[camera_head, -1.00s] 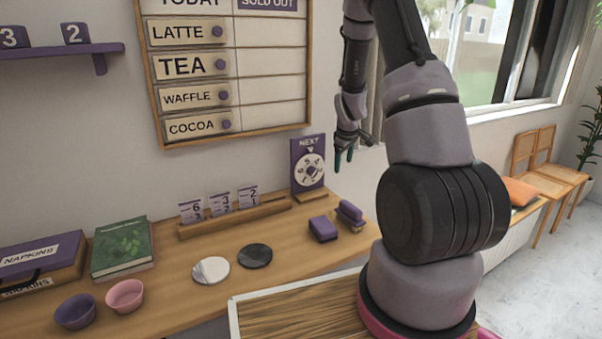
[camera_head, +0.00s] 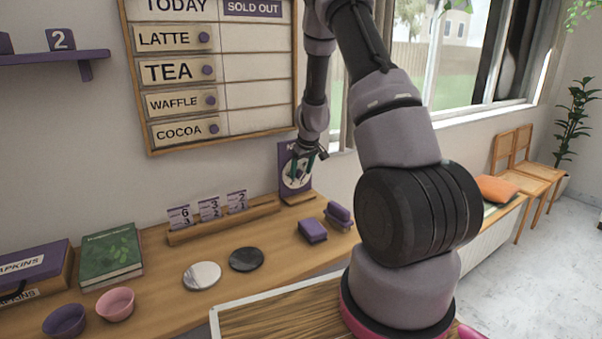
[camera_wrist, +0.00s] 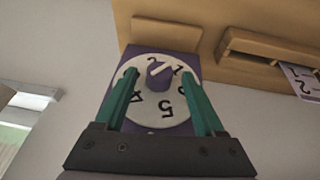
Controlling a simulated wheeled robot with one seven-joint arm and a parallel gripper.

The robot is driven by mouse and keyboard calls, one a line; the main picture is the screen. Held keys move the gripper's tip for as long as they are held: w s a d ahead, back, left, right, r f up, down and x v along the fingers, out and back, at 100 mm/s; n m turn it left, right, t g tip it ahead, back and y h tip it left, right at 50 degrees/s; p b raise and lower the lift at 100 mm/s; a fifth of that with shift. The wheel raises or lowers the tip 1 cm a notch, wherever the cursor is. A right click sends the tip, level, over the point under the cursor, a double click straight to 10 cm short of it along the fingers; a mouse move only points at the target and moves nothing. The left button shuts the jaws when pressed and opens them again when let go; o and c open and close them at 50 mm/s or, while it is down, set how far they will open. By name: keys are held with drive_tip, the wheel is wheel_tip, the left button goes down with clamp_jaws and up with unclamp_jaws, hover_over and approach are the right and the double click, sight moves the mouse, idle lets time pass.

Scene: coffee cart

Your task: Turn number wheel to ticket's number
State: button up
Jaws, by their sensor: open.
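The purple number-wheel board (camera_head: 285,155) stands upright at the right end of the counter, partly hidden behind my gripper (camera_head: 306,166). In the wrist view, the white number wheel (camera_wrist: 150,115) appears upside down with dark digits; a 4 and a 5 are readable. A purple knob (camera_wrist: 158,74) with a pale line sits at its centre. My gripper (camera_wrist: 160,76) is open, its teal fingers on either side of the knob, with gaps to it. Tickets with numbers (camera_head: 209,209) stand in a wooden holder (camera_head: 225,224); one ticket (camera_wrist: 302,80) also shows in the wrist view.
Purple blocks (camera_head: 313,231) lie on the counter in front of the board. A black disc (camera_head: 246,259) and a white disc (camera_head: 202,276) lie left of them. The menu board (camera_head: 215,75) hangs on the wall above.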

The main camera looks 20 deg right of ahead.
drive_tip(key=shift+w+f, duration=0.15)
drive_tip(key=shift+f, duration=0.2)
clamp_jaws()
drive_tip(key=shift+d, duration=0.15)
